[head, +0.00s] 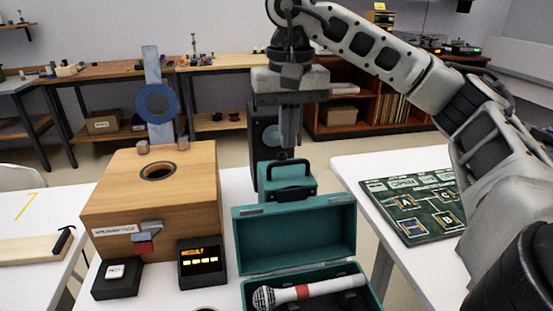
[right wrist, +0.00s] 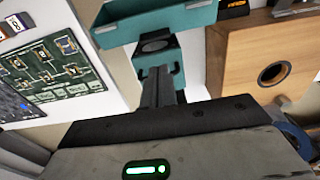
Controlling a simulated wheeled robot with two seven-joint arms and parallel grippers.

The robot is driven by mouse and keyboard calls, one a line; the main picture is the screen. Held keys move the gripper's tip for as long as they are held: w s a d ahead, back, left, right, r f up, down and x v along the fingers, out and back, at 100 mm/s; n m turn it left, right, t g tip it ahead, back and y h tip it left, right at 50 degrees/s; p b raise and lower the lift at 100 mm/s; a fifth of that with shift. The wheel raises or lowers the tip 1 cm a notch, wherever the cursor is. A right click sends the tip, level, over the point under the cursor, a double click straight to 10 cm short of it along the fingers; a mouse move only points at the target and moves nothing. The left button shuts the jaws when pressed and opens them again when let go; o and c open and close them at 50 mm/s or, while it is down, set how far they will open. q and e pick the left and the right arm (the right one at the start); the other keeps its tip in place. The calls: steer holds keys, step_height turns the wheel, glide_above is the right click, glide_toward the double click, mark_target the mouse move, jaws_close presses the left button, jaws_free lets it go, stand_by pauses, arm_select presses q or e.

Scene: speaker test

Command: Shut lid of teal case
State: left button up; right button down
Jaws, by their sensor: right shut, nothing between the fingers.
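The teal case stands open on the white table. Its lid (head: 297,233) is raised at the back, with its inner side facing me. My right gripper (head: 289,153) points down, shut and empty, behind the raised lid and above a smaller teal box with a black handle (head: 288,182). In the right wrist view the shut fingers (right wrist: 158,88) appear in front of that teal box. I cannot tell whether they touch it. My left gripper is not in view.
A wooden box with a round hole (head: 150,200) stands left of the case. A small black display (head: 202,265) sits between them. A dark speaker (head: 266,140) stands behind. A green board (head: 415,205) lies on the right-hand table.

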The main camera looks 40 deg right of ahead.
step_height(320, 180, down, 9)
steer(key=shift+f+b, duration=0.2)
steer(key=shift+b, duration=0.5)
steer(key=shift+w+a, duration=0.1)
steer(key=shift+a, duration=0.05)
